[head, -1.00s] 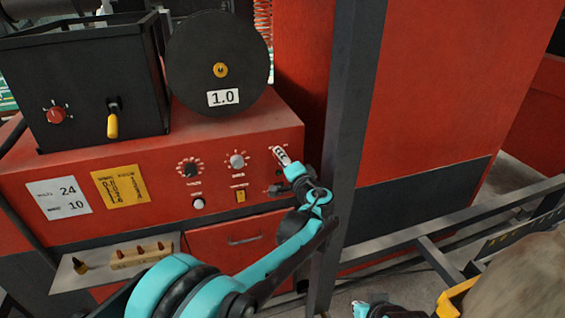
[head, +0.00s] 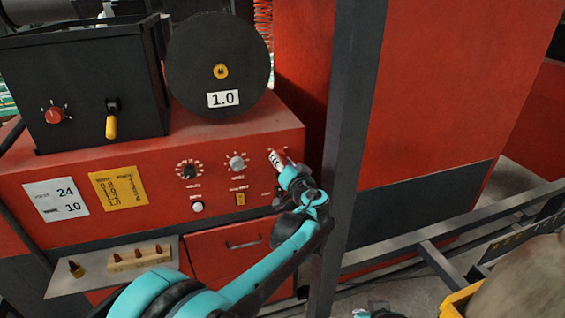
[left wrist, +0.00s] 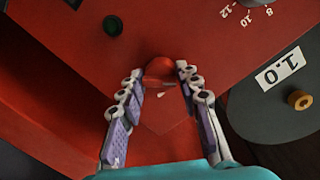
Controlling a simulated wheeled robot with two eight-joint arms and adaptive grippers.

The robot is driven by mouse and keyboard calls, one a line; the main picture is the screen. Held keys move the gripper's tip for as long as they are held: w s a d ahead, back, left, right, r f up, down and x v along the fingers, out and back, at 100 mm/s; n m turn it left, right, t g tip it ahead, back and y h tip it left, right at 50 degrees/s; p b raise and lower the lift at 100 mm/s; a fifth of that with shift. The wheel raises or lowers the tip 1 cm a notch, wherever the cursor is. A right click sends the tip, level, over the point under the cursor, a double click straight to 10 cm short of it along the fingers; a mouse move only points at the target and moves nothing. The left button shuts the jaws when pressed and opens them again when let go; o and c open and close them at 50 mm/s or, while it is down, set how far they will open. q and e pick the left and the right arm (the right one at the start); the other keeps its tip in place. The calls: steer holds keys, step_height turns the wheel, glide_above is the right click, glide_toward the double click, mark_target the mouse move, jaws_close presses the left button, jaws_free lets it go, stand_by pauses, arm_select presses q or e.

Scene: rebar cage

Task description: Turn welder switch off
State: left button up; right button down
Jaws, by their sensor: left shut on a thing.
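The red welder (head: 150,215) fills the left of the head view, with several knobs and switches on its front panel. My left gripper (head: 277,160) is at the right end of this panel, just above my wrist. In the left wrist view, the fingers of the left gripper (left wrist: 160,82) stand on both sides of a round red switch knob (left wrist: 160,67) and are shut on it. In the head view my fingers mostly cover this knob. I cannot read its position. My right gripper is not clearly shown; only a small teal part of mine shows at the bottom edge.
A dark post (head: 345,140) stands close right of my left gripper. A black spool (head: 218,65) marked 1.0 and a black box (head: 85,85) sit on the welder. A shelf (head: 65,285) with a wooden nozzle block (head: 140,257) is below. Rails cross the right.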

stand_by(0.4)
arm_select(q)
steer(key=o, duration=1.1)
steer(key=shift+a, duration=0.1)
steer(key=shift+o, duration=0.2)
steer(key=v, duration=1.2)
